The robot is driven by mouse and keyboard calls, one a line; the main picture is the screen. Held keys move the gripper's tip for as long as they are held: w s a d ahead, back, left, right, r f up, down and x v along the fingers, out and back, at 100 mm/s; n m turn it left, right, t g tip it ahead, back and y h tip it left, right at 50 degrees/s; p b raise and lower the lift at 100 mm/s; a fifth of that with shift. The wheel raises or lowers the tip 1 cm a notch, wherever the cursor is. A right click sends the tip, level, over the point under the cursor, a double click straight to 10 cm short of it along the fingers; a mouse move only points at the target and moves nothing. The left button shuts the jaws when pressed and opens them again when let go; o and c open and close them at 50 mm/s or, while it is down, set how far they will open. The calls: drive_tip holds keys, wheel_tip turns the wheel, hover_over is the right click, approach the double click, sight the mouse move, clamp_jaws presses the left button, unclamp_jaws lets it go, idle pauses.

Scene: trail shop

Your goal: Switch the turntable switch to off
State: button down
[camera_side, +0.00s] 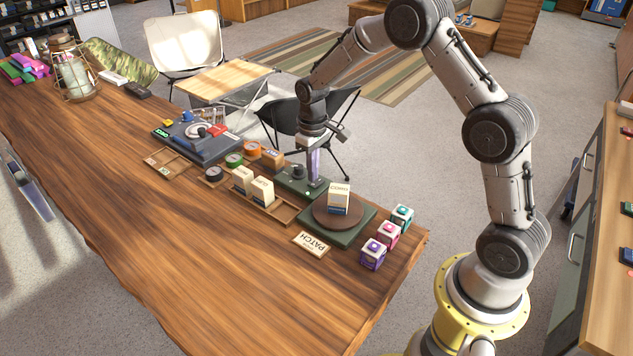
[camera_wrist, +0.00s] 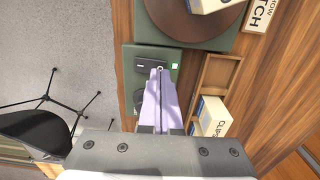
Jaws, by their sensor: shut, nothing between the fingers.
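The green control box (camera_side: 289,186) sits on the wooden counter beside the turntable. In the wrist view its panel (camera_wrist: 131,77) shows a dark switch (camera_wrist: 147,62), a small bright green light (camera_wrist: 175,65) and a round black knob (camera_wrist: 140,97), partly hidden by my fingers. The turntable's brown disc (camera_side: 326,217) is on a green base and carries a cream and blue box (camera_side: 339,197). My gripper (camera_side: 314,181) points down over the control box, its pale purple fingers shut and empty. In the wrist view the fingertips (camera_wrist: 159,70) are at the switch's edge; whether they touch it is unclear.
A wooden tray (camera_side: 285,213) with cream boxes (camera_side: 262,189) lies beside the control box. A PATCH sign (camera_side: 311,244) and several coloured cubes (camera_side: 388,234) are near the turntable. The counter's front (camera_side: 200,255) is clear.

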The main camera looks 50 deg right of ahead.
sight(313, 184)
drive_tip(key=shift+f, duration=0.95)
idle(0.5)
drive_tip(key=shift+r, duration=3.55)
